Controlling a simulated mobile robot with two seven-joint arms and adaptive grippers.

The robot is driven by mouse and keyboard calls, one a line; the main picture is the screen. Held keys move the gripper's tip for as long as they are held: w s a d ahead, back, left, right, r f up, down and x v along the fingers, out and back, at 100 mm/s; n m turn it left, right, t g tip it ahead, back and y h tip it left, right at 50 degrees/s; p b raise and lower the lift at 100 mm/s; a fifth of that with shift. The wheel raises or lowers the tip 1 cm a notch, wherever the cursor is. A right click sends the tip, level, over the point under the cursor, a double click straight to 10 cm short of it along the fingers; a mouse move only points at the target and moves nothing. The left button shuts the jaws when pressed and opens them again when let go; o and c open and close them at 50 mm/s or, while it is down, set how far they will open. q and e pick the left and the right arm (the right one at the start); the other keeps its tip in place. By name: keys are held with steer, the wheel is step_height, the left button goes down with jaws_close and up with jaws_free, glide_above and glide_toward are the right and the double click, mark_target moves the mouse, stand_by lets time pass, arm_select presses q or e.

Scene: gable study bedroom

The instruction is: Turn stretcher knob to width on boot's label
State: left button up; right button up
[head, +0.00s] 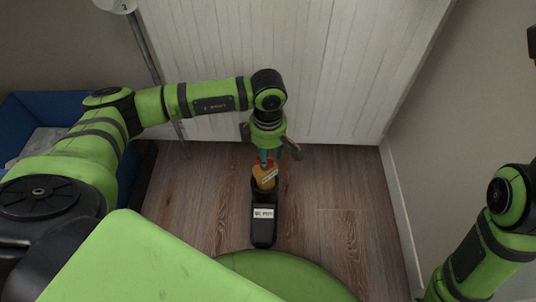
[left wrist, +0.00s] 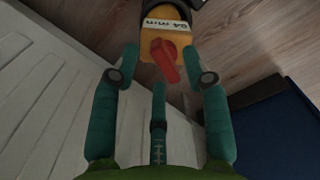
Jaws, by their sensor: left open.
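A black boot (head: 263,232) stands on the wooden floor with a small white label (head: 263,213) on it; the label's print is too small to read surely. An orange stretcher block (head: 265,177) sits at the boot's far end, and it also shows in the left wrist view (left wrist: 152,45). A red knob (left wrist: 166,62) sticks out of the block towards my left gripper. My left gripper (head: 267,157) is open, with its fingers on either side of the knob and apart from it. My right gripper is out of view.
A white panelled wall (head: 300,70) rises close behind the boot. A blue bin (head: 60,108) stands at the left, and a thin grey pole (head: 143,45) is behind my left arm. The floor right of the boot (head: 340,215) is clear.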

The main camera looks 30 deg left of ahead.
mark_target(268, 159)
arm_select(q)
step_height(268, 159, up, 11)
stand_by(0.3)
steer(key=shift+f, duration=0.1)
